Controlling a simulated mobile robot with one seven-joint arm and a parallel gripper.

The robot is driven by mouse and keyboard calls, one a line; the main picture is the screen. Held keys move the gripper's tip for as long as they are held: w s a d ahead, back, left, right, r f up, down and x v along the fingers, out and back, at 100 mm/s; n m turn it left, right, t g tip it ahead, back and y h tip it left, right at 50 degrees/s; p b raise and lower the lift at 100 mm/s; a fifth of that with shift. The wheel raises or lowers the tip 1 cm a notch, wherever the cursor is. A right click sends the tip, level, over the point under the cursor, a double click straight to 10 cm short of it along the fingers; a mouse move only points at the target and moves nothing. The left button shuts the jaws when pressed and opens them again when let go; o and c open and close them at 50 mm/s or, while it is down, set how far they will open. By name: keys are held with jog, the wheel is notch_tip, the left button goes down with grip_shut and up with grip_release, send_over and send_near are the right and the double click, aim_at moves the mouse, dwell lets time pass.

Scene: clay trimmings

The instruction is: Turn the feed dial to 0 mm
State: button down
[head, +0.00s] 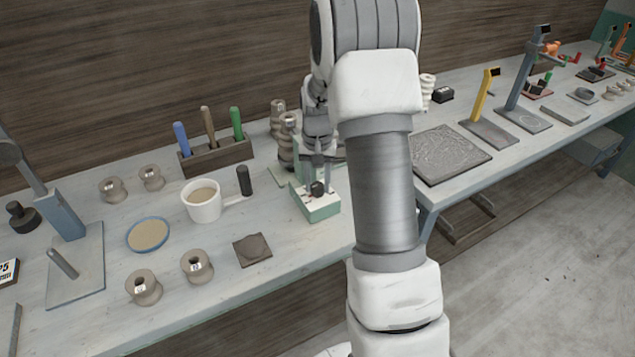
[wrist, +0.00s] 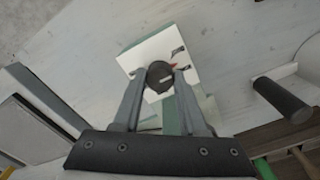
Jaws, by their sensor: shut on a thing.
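The feed dial (head: 317,188) is a small dark round knob on a pale green box with a white top face (head: 322,206). In the wrist view the dial (wrist: 159,75) sits between my fingertips, on the white plate (wrist: 140,53) with dark marks beside it. A bit of red shows at the dial's right edge. The marks are too small to read. My gripper (wrist: 160,82) is shut on the dial from above; in the head view my gripper (head: 318,178) reaches down to the box, partly behind my arm.
A brown square tile (head: 252,250) lies in front. Right of my arm is a dark textured slab (head: 450,153).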

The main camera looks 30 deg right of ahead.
aim_at(318, 185)
jog(key=shift+c, duration=2.2)
grip_release()
jog(key=shift+r, duration=0.15)
notch_tip(318, 185, up, 17)
jog(key=p, duration=0.1)
jog(key=shift+r, duration=0.15)
